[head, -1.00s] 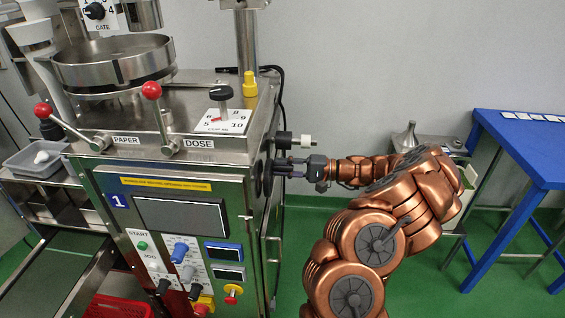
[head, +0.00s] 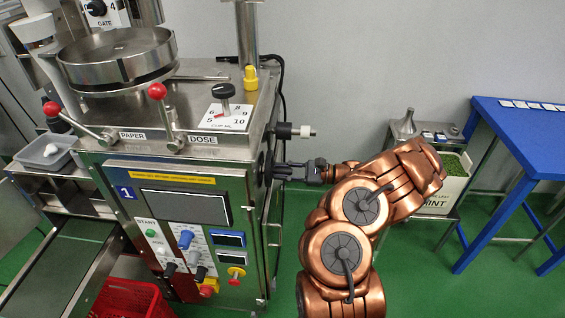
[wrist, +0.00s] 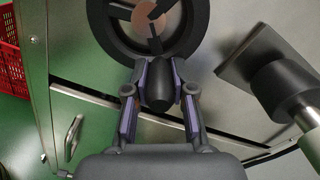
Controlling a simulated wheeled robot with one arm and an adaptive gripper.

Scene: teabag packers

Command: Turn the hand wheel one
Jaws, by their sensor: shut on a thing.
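The hand wheel (wrist: 110,43) is a black spoked ring on the side of the machine marked 1. It fills the top of the wrist view, and in the head view it shows nearly edge-on (head: 261,168) on the machine's right side. My gripper (wrist: 159,82) is shut on the wheel's dark rounded handle (wrist: 157,95), with one finger on each side of it. In the head view my gripper (head: 278,171) reaches the wheel from the right. The fingertips' contact is partly hidden there.
A black knob with a white end (head: 302,131) sticks out above my gripper. Red-knobbed levers (head: 157,91) stand on the machine top. A blue table (head: 490,185) and a tea box (head: 447,185) are at the right. Green floor (head: 420,265) is clear in front.

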